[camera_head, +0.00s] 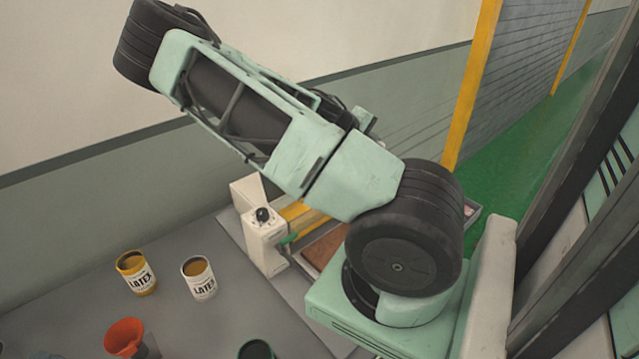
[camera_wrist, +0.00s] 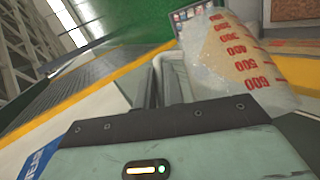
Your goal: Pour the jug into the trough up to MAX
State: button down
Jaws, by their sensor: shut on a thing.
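The clear jug (camera_wrist: 225,62), with red marks that include 400, 500 and 600, stands right of centre in the wrist view. In the head view my arm hides the gripper and the jug. I cannot clearly make out the trough or a MAX mark. A grey-edged tray with a brown surface (camera_head: 322,246) is partly hidden behind my arm.
A white device with a black knob (camera_head: 264,240) stands beside the tray. On the grey table (camera_head: 215,325) are a yellow latex can (camera_head: 137,272), a white latex can (camera_head: 198,279), an orange funnel-like thing (camera_head: 123,336) and a dark green container (camera_head: 256,350). A wall runs behind.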

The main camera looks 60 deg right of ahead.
aim_at(384, 145)
jog(key=shift+s+d+t+y, duration=0.25)
jog(key=shift+s+t+y, duration=0.05)
jog(key=shift+s, duration=0.05)
jog(key=shift+w+a+f, duration=0.1)
jog(key=shift+s+d+f, duration=0.1)
jog(key=shift+s+d, duration=0.1)
jog(key=shift+s, duration=0.05)
jog(key=shift+s+d+f+m+t+y, duration=0.3)
jog(key=shift+s+d+t+y, duration=0.1)
jog(key=shift+t+y, duration=0.2)
jog(key=shift+s+d+f+m+t+y, duration=0.2)
jog(key=shift+s+d+f+t+y, duration=0.15)
jog(key=shift+t+y, duration=0.25)
jog(key=s+d+f+m+t+y+p, duration=0.1)
jog(key=s+d+f+t+y+p, duration=0.2)
jog(key=p, duration=0.4)
jog(key=shift+s+d+f+t+y, duration=0.3)
jog(key=shift+s+f+t+y, duration=0.4)
jog(key=shift+s+t, duration=0.3)
jog(key=shift+d+r, duration=0.1)
